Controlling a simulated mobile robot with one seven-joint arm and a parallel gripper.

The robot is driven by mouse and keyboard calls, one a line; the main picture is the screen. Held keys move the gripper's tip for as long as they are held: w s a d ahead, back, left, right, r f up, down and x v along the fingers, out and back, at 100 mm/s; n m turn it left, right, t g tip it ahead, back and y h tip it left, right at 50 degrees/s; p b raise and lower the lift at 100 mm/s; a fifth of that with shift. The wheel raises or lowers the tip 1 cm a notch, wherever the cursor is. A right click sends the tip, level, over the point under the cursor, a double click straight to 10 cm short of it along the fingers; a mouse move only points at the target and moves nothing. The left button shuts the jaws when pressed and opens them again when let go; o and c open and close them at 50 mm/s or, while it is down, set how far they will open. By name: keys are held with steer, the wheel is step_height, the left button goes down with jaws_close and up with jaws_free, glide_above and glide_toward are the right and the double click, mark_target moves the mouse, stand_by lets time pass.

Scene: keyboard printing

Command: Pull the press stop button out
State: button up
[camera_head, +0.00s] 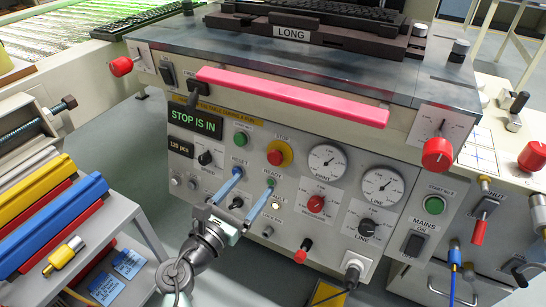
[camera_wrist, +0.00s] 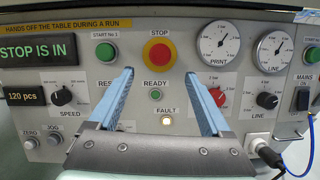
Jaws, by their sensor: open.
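The red stop button (camera_head: 280,153) sits on a yellow ring on the press's front panel, under a STOP label. In the wrist view the stop button (camera_wrist: 159,55) is at upper centre, ahead of and above the space between the fingers. The green display (camera_head: 195,122) reads "STOP IS IN". My gripper (camera_head: 248,190) is open and empty, with two blue fingers pointing at the panel. In the wrist view my gripper (camera_wrist: 157,100) has its fingertips on either side of the green READY lamp (camera_wrist: 155,95), below the stop button. I cannot tell the gap to the panel.
A pink-red bar (camera_head: 290,95) runs along the table edge above the panel. Pressure gauges (camera_head: 327,162) and a red knob (camera_head: 316,204) are right of the stop button. A green START button (camera_wrist: 107,51) is to its left. A shelf with coloured bars (camera_head: 50,215) stands at left.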

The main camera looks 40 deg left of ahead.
mark_target(273, 159)
steer(key=b+x, duration=0.3)
steer(key=x, duration=0.6)
steer(key=shift+w, duration=0.4)
steer(key=shift+c, duration=0.2)
jaws_close()
